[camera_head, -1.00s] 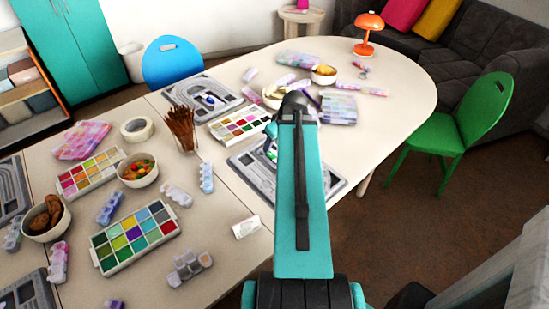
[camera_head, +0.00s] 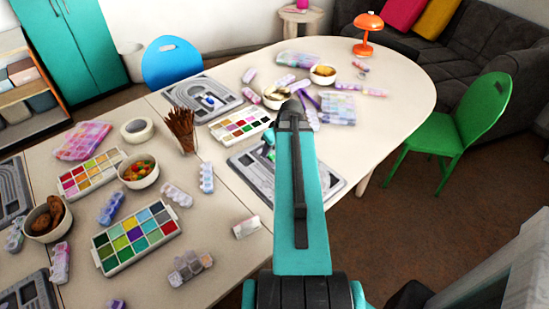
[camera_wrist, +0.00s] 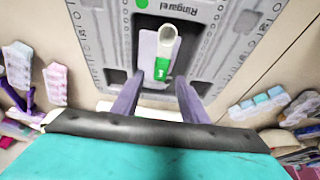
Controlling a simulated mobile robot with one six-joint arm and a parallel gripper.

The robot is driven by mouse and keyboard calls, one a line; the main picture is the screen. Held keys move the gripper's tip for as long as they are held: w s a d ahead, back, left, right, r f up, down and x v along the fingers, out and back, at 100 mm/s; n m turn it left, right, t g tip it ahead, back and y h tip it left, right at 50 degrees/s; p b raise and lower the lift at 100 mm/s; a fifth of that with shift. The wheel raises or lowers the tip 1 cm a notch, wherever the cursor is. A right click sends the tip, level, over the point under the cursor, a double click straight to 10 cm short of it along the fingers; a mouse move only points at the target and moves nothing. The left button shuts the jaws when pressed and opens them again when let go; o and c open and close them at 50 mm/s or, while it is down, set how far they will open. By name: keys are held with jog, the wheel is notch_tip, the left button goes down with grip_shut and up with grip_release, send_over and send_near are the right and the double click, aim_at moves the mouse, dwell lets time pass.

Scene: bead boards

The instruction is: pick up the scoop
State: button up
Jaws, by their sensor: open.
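A small scoop (camera_wrist: 164,55) with a pale, round hollow end and a green part lies on a grey bead board (camera_wrist: 108,30) in the wrist view. Its green part points toward my gripper (camera_wrist: 159,82). My gripper is open and empty, with one purple-grey finger to each side of the scoop's near end. I cannot tell how high the fingers are above it. In the head view my arm hides the gripper and part of the grey board (camera_head: 245,166); a small green bit (camera_head: 269,153) shows on that board beside my arm.
Bead boxes (camera_wrist: 262,102) and (camera_wrist: 55,82) lie at both sides of the board. In the head view a palette (camera_head: 240,125) and a jar of brown sticks (camera_head: 182,130) stand left of my arm.

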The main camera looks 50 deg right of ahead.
jog(key=shift+x, duration=1.3)
grip_shut()
